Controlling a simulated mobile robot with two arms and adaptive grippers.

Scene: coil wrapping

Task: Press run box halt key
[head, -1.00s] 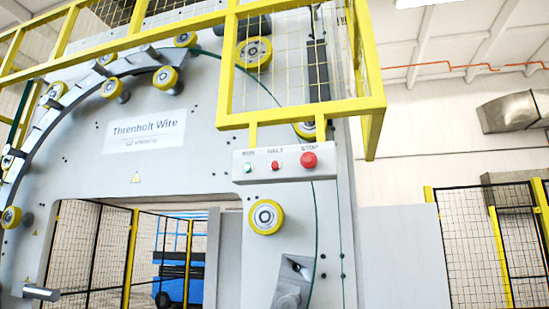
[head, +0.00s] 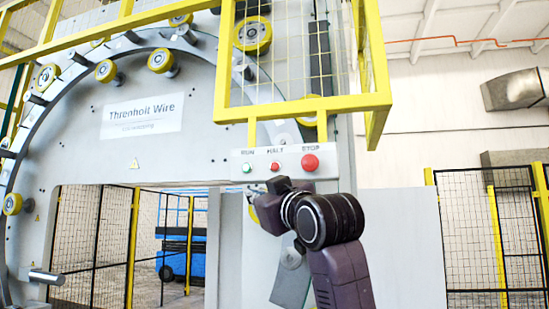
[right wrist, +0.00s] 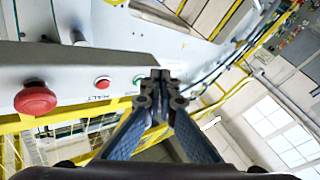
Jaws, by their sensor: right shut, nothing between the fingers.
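The run box (head: 290,177) is a grey panel hung under the yellow guard frame. It carries a green RUN key (head: 247,167), a small red HALT key (head: 277,166) and a large red STOP button (head: 310,162). My right gripper (right wrist: 160,80) is shut and empty. In the right wrist view its tips appear right of the HALT key (right wrist: 102,82), beside the partly covered green key (right wrist: 138,81). I cannot tell whether the tips touch the box. In the head view my right arm covers the area just below the box. My left gripper is not in view.
The yellow guard frame (head: 300,107) projects above the box. The grey wrapping machine (head: 90,160), with a ring of yellow rollers (head: 252,35), stands behind and left. Mesh fencing (head: 490,235) stands at the right.

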